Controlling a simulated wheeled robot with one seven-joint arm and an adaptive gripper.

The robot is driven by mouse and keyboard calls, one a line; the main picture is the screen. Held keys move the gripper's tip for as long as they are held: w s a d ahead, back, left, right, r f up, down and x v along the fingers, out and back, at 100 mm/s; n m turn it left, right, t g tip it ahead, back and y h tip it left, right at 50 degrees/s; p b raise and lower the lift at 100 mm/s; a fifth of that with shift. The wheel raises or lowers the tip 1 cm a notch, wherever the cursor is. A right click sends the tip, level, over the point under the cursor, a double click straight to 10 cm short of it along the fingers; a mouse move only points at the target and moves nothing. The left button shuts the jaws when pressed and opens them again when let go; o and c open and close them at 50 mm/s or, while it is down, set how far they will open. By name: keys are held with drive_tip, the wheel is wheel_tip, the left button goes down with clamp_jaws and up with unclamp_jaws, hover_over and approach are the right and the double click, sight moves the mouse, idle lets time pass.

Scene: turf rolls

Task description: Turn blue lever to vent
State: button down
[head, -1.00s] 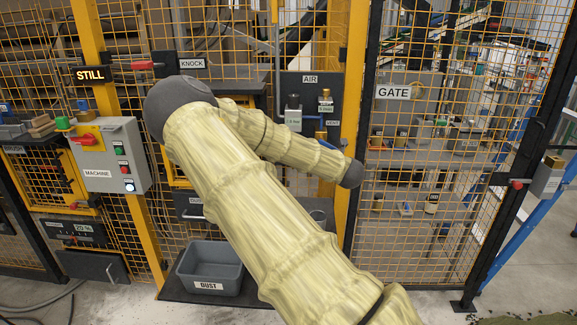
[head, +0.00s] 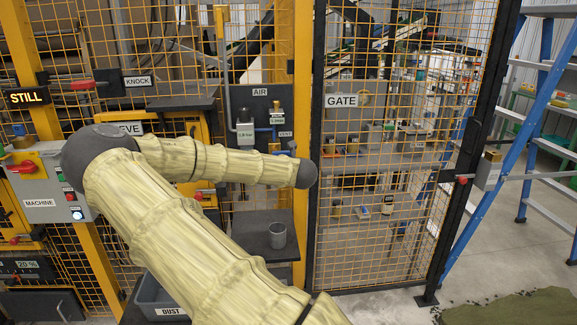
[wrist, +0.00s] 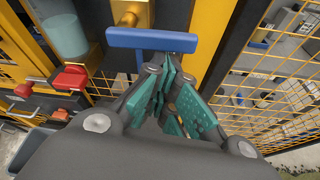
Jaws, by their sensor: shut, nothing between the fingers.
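The blue lever (wrist: 150,40) shows close up in the wrist view, with its broad bar lying crosswise below a brass fitting (wrist: 131,13). My gripper (wrist: 178,88) is shut and empty, its teal finger pads just below and right of the lever in the picture. I cannot tell whether the fingers touch the lever. In the head view the dark AIR panel (head: 246,98) carries a VENT label (head: 285,134) at its right. My gripper cannot be made out in the head view.
A yellow post (head: 302,60) and the mesh gate (head: 385,235) stand right of the panel. A grey cup (head: 277,236) sits on a dark shelf below it. In the wrist view, a red-handled part (wrist: 70,79) is at the left. A blue ladder (head: 500,150) stands at the right.

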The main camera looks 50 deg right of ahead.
drive_tip(key=shift+w+r, duration=0.1)
drive_tip(key=shift+r, duration=0.2)
wheel_tip(320, 180, down, 5)
drive_tip(key=b, duration=0.3)
drive_tip(key=b+v, duration=0.1)
drive_tip(key=v, duration=0.9)
drive_tip(key=shift+w+a+r+b, duration=0.2)
drive_tip(key=shift+a+b, duration=0.05)
drive_tip(key=shift+b, duration=0.15)
